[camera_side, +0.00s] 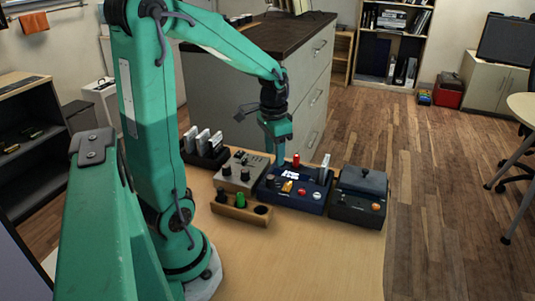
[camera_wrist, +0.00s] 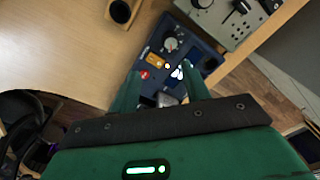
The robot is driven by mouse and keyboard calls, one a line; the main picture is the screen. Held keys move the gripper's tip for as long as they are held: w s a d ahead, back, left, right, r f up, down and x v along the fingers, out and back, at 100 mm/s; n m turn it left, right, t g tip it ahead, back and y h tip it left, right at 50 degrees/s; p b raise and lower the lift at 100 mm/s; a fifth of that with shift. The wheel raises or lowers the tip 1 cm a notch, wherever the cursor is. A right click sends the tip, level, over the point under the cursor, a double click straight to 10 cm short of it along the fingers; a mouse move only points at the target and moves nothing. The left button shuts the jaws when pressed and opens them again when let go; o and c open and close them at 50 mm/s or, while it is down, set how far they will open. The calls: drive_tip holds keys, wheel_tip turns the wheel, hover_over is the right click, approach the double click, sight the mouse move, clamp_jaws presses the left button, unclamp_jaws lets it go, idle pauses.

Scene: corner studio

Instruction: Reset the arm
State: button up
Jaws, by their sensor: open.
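My teal arm reaches from the left over the wooden table (camera_side: 330,255) in the side view. My gripper (camera_side: 277,148) points down above the back part of a dark blue control box (camera_side: 285,200). In the wrist view my gripper (camera_wrist: 161,78) has its two fingers apart with nothing held between them. The blue box also shows there (camera_wrist: 205,60), below the fingers, with a knob, a red button and a small lit display. I cannot tell how much space lies between the fingertips and the box.
A grey control box (camera_side: 232,183) stands left of the blue one, and a black lidded box (camera_side: 352,213) right of it. A wooden holder (camera_side: 228,212) with a green plug lies in front. A black rack (camera_side: 215,160) holds white cards. The table's front right is clear.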

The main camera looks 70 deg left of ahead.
drive_tip(key=s+d+r+t, duration=0.2)
drive_tip(key=s+d+r, duration=0.1)
drive_tip(key=d, duration=0.4)
drive_tip(key=s+d+r+t, duration=0.3)
drive_tip(key=d+r, duration=0.3)
drive_tip(key=d, duration=0.2)
drive_tip(key=shift+s+r, duration=0.15)
drive_tip(key=shift+s, duration=0.35)
drive_tip(key=o, duration=0.9)
drive_tip(key=shift+w+r, duration=0.1)
drive_tip(key=shift+w, duration=0.05)
drive_tip(key=shift+c, duration=0.2)
drive_tip(key=o, duration=0.3)
drive_tip(key=shift+w+a, duration=0.15)
drive_tip(key=w+a+f+n+g, duration=0.1)
drive_tip(key=w+a+n, duration=0.3)
drive_tip(key=a, duration=0.5)
drive_tip(key=w+a+f+n+g, duration=0.1)
drive_tip(key=w+a+n+g, duration=0.3)
drive_tip(key=w+a, duration=0.5)
drive_tip(key=shift+w+a+f+n+g, duration=0.2)
drive_tip(key=shift+w+f+n+g, duration=0.1)
drive_tip(key=shift+f+n, duration=0.1)
